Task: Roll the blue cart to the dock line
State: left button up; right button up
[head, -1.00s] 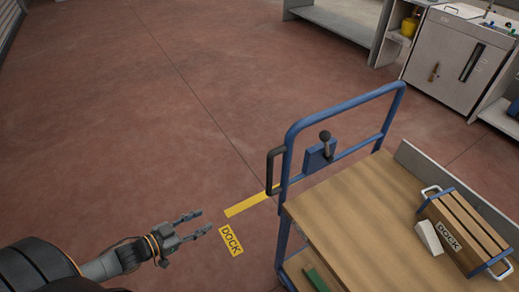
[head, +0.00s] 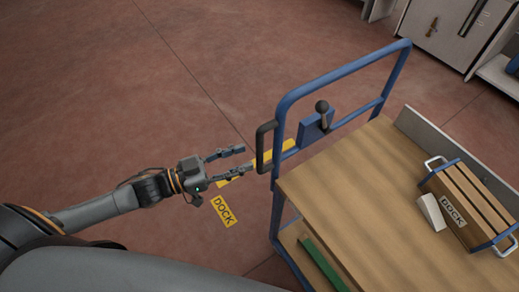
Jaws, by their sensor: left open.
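The blue cart (head: 287,119) stands at the right with a tubular push frame and a wooden top (head: 370,190). A black handle (head: 261,147) is on the frame's left upright. A lever with a black knob (head: 322,107) sits on a blue plate on the frame. The yellow dock line (head: 279,153) lies on the floor, partly hidden behind the cart frame and my gripper. A yellow DOCK label (head: 223,211) lies beside it. My left gripper (head: 246,160) is open and empty, its fingers pointing at the black handle, a little short of it. My right gripper is not in view.
A green strip (head: 322,263) lies on the lower shelf. Grey cabinets (head: 440,30) stand at the upper right. The red floor to the left is clear.

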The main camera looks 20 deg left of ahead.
aim_at(260, 152)
pick_arm(q)
jog(key=x, duration=0.5)
jog(key=shift+w+d+p, duration=0.25)
jog(key=shift+d+p, duration=0.05)
grip_shut()
